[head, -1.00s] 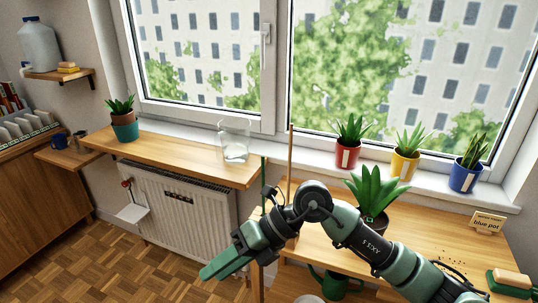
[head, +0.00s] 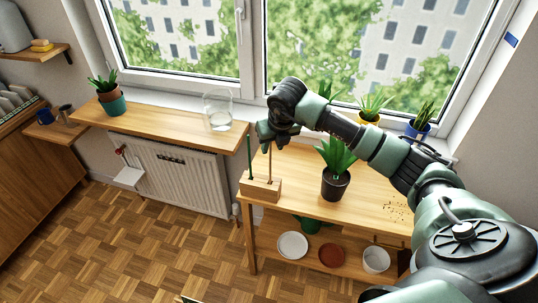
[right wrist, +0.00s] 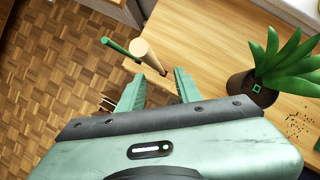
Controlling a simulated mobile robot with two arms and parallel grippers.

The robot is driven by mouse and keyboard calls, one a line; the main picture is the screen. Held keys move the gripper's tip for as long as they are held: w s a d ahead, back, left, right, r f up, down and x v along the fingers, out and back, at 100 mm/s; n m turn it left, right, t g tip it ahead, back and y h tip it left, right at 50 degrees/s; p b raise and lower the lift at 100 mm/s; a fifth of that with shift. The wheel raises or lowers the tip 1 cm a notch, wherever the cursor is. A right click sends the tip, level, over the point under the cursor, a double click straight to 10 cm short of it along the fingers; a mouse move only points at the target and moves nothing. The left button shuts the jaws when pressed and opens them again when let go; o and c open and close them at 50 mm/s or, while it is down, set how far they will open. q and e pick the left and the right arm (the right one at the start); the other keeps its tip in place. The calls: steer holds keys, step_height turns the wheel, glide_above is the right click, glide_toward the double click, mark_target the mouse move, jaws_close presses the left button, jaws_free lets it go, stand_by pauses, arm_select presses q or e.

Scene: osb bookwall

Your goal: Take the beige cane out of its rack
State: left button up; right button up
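The beige cane (head: 270,168) stands upright in a small wooden rack (head: 262,192) at the left front corner of the table. A green cane (head: 249,155) stands to its left in the same rack. My right gripper (head: 270,144) is at the beige cane's upper part, which it partly hides. In the right wrist view my right gripper (right wrist: 160,76) has its fingers apart. The beige cane (right wrist: 147,53) runs down between the fingertips, with no clear contact. The green cane (right wrist: 115,46) lies just left, outside the fingers. My left gripper does not show recognisably.
A dark-potted plant (head: 336,184) stands right of the rack. A glass jar (head: 218,110) stands on the wooden shelf (head: 160,121) above the radiator. Potted plants line the windowsill. Plates and bowls sit on the table's lower shelf (head: 352,250). The parquet floor at left is clear.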

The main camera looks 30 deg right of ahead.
mark_target(270, 149)
steer(key=p+x, duration=0.1)
steer(key=x, duration=0.1)
steer(key=p+x, duration=0.1)
steer(key=x, duration=0.1)
steer(key=shift+w+d+f, duration=0.15)
steer(key=shift+w, duration=0.3)
jaws_close()
steer(key=shift+r, duration=0.2)
